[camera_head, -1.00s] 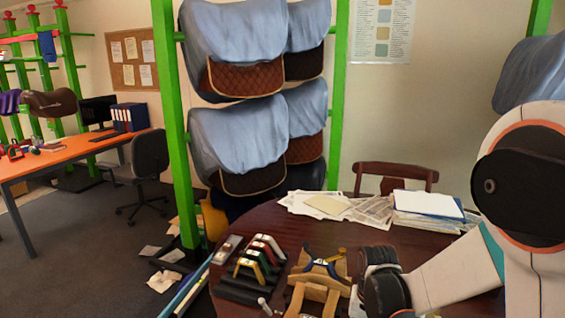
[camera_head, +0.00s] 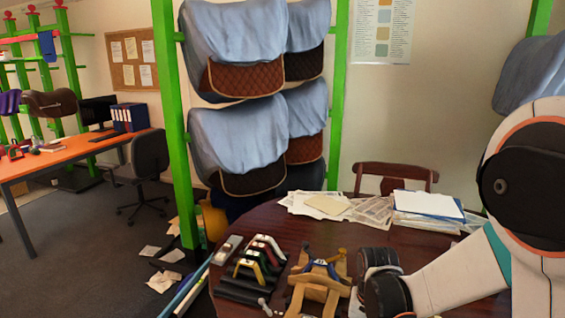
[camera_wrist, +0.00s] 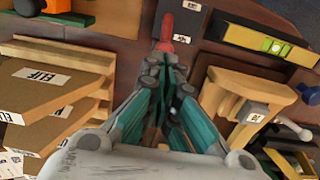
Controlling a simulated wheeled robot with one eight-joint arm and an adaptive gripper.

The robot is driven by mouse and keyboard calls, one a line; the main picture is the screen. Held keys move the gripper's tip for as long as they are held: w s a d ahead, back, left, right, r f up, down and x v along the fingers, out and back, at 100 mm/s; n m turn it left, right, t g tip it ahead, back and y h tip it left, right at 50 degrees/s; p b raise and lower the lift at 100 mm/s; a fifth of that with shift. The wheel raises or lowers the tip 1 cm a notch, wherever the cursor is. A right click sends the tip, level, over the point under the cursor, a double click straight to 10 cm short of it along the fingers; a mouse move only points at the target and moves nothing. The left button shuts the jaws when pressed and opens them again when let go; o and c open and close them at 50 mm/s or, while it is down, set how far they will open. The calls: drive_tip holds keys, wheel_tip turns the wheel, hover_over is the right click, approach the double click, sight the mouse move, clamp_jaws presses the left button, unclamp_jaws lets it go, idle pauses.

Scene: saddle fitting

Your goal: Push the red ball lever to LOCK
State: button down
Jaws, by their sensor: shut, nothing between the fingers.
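In the wrist view my gripper (camera_wrist: 163,68) is shut and empty, with its teal fingers together. In the head view the gripper and lever cannot be made out.
A yellow spirit level (camera_wrist: 264,41) and a wooden stand (camera_wrist: 228,95) are at right. In the head view the dark round table (camera_head: 245,223) holds a wooden saddle frame (camera_head: 318,288), coloured gauges (camera_head: 258,258) and papers (camera_head: 330,204).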

drive_tip(key=shift+s+a, duration=0.3)
drive_tip(key=shift+s, duration=0.65)
drive_tip(key=shift+s+a, duration=0.3)
drive_tip(key=shift+s, duration=0.6)
drive_tip(key=shift+s+a, duration=0.1)
drive_tip(key=shift+s, duration=0.25)
drive_tip(key=shift+s+a, duration=0.2)
drive_tip(key=shift+s, duration=0.4)
drive_tip(key=shift+s+a, duration=0.1)
drive_tip(key=shift+s, duration=0.25)
drive_tip(key=shift+s+a, duration=0.15)
drive_tip(key=shift+s, duration=0.3)
drive_tip(key=shift+w, duration=0.1)
drive_tip(key=shift+w+b, duration=0.3)
drive_tip(key=shift+w, duration=0.15)
wheel_tip(320, 180, up, 7)
drive_tip(key=p, duration=0.5)
